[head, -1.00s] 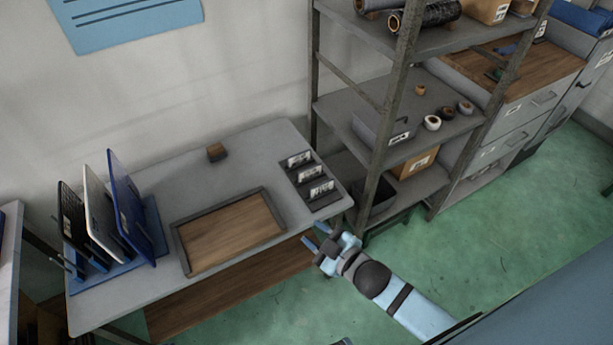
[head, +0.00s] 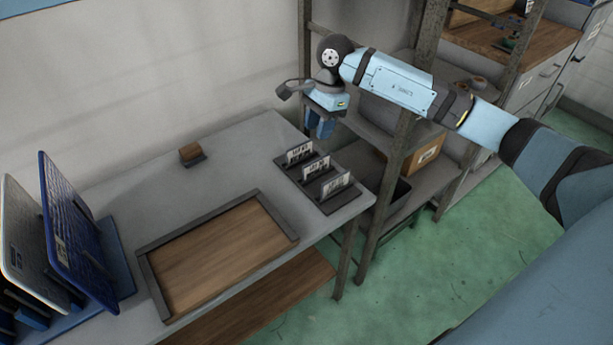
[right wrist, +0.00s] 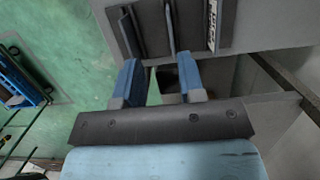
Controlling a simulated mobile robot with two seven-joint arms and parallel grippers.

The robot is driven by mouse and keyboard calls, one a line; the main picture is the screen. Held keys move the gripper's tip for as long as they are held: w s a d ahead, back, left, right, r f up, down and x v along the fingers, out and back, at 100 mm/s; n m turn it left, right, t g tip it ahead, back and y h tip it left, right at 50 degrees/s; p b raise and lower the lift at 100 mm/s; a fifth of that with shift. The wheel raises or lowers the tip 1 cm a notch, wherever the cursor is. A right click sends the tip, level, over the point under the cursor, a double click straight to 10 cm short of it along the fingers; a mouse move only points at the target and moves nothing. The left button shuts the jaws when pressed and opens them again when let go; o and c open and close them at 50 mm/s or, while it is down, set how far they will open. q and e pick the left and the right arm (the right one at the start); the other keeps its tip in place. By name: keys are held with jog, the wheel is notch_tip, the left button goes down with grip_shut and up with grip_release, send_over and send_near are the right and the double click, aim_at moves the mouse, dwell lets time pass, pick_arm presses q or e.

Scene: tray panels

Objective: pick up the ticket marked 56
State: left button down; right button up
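Three white tickets with dark print stand upright in a dark rack (head: 290,178) at the table's right end: a back ticket (head: 299,152), a middle ticket (head: 316,168) and a front ticket (head: 335,185). Their numbers are too small to read, so I cannot tell which is 56. My right gripper (head: 321,129) points down above and just behind the rack, apart from the tickets. In the right wrist view its blue fingers (right wrist: 160,78) are spread with nothing between them. The rack (right wrist: 150,30) shows beyond them, with one printed label (right wrist: 212,24). My left gripper is out of view.
A wooden tray (head: 215,255) with a grey rim lies on the grey table (head: 235,150). A small brown block (head: 190,152) sits behind it. Blue and white panels (head: 75,235) stand at the left. A metal shelf's post (head: 400,130) rises close to the right of the rack.

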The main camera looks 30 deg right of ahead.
jog(key=d+h, duration=0.1)
jog(key=d, duration=0.1)
jog(key=b, duration=0.1)
send_over(316, 163)
jog(key=d, duration=0.1)
notch_tip(316, 163, down, 8)
jog(key=shift+s+d+r, duration=0.1)
jog(key=shift+s+r, duration=0.05)
jog(key=shift+r, duration=0.1)
jog(key=f, duration=0.3)
jog(key=f+b, duration=0.1)
jog(key=shift+w+a+f, duration=0.25)
jog(key=shift+w+a, duration=0.05)
jog(key=shift+a, duration=0.05)
jog(key=shift+f, duration=0.4)
jog(key=shift+f+b, duration=0.25)
jog(key=shift+b, duration=0.05)
grip_shut()
